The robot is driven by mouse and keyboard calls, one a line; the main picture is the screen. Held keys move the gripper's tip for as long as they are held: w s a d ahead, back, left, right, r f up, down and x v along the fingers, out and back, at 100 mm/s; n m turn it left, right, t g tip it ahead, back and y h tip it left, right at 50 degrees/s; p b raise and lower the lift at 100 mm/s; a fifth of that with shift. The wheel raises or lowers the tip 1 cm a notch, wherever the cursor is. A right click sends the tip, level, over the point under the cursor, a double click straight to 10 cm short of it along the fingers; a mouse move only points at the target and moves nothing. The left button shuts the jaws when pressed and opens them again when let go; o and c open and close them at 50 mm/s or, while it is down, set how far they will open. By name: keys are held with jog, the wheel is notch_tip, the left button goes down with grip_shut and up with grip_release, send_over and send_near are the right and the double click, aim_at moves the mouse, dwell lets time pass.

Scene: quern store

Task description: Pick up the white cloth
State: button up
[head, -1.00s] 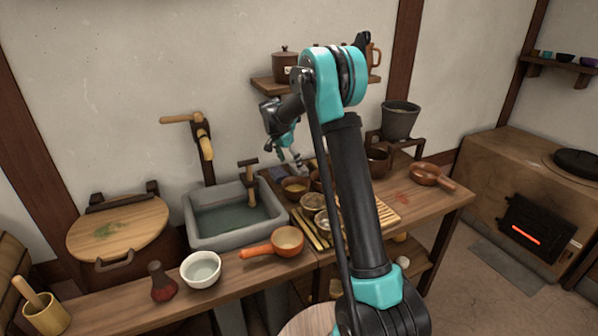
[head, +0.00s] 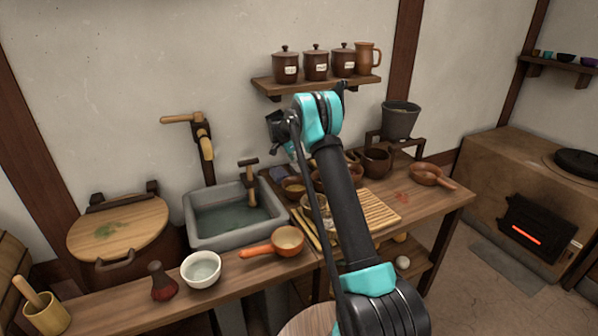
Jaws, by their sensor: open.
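I cannot make out a white cloth for certain in the head view. A small white rounded thing (head: 403,262) lies low under the right part of the counter, too small to identify. My gripper (head: 299,160) is over the back of the counter, just right of the sink, above the small bowls. It is open, mostly hidden by my arm and small in view. Its fingertips are not clear, and I see nothing held in it.
The wooden counter (head: 130,312) holds a grey stone sink (head: 230,236), a white bowl (head: 201,268), an orange-brown pan (head: 274,244) and a slatted board (head: 370,207). A shelf (head: 320,86) with lidded jars is above. A stove (head: 530,200) stands right.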

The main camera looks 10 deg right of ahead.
jog(key=c, duration=1.1)
jog(key=shift+r, duration=0.1)
notch_tip(320, 180, up, 2)
jog(key=shift+r, duration=0.15)
jog(key=shift+s+d+r, duration=0.1)
jog(key=t, duration=0.1)
jog(key=s+t+y, duration=0.1)
jog(key=t, duration=0.1)
jog(key=shift+s+d+m, duration=0.1)
jog(key=shift+d+m, duration=0.05)
jog(key=shift+m, duration=0.15)
jog(key=r, duration=0.1)
jog(key=s+r, duration=0.1)
jog(key=r, duration=0.3)
jog(key=shift+s+d+r, duration=0.25)
jog(key=s+d, duration=0.1)
jog(key=s, duration=0.4)
jog(key=s+d, duration=0.2)
jog(key=s, duration=0.3)
jog(key=s+d, duration=0.2)
jog(key=s, duration=0.3)
jog(key=shift+s+d+r+g+h, duration=0.15)
jog(key=shift+s+d+r+g, duration=0.25)
jog(key=shift+s, duration=0.45)
jog(key=shift+s+d+r+g+h, duration=0.1)
jog(key=shift+s+r+g+h, duration=0.15)
jog(key=shift+s+g, duration=0.45)
jog(key=shift+s+d+r+g+h, duration=0.1)
jog(key=shift+s+d+r+g, duration=0.25)
jog(key=shift+s, duration=0.6)
